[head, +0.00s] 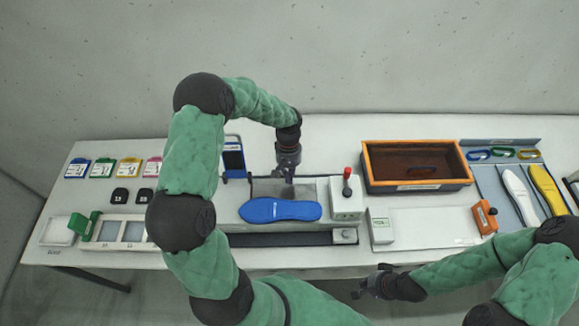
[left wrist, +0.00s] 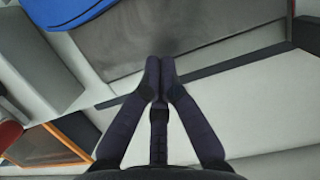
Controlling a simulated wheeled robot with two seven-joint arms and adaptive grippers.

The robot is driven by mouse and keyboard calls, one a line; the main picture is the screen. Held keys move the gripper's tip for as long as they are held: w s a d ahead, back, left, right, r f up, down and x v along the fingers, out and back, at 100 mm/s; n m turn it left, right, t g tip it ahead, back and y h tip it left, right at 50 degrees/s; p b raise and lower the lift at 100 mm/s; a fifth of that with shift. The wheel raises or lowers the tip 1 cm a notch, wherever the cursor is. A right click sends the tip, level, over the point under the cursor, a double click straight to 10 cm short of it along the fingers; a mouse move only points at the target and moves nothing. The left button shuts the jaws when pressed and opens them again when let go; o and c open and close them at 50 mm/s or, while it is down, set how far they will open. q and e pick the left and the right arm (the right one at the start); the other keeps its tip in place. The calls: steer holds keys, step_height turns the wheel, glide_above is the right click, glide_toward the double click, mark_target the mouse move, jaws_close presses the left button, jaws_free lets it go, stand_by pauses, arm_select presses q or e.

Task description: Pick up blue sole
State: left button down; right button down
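The blue sole (head: 280,210) lies flat, toe to heel across the picture, at the front of a grey station in the middle of the table. Part of it also shows at the top left of the left wrist view (left wrist: 65,12). My left gripper (head: 287,190) points down just behind the sole, apart from it. In the left wrist view its fingertips (left wrist: 160,62) are together with nothing between them. My right gripper (head: 360,288) is low in front of the table edge, away from the sole. Its fingers are too small to judge.
A box with an orange rim (head: 420,186) stands to the right of the station. A small white block with a red-topped lever (head: 347,195) is beside the sole. A blue phone-like stand (head: 233,160) is behind left. White (head: 520,197) and yellow (head: 548,188) soles lie far right.

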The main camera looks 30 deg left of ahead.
mark_target(290, 201)
arm_select(q)
steer(key=shift+x, duration=0.95)
steer(key=s, duration=0.1)
steer(key=s+d, duration=0.1)
steer(key=shift+s+d+r+p, duration=0.15)
steer(key=shift+s+d+p, duration=0.15)
steer(key=shift+s, duration=0.05)
steer(key=shift+s+d, duration=0.2)
steer(key=shift+s, duration=0.1)
steer(key=shift+s+d, duration=0.6)
steer(key=shift+s, duration=0.25)
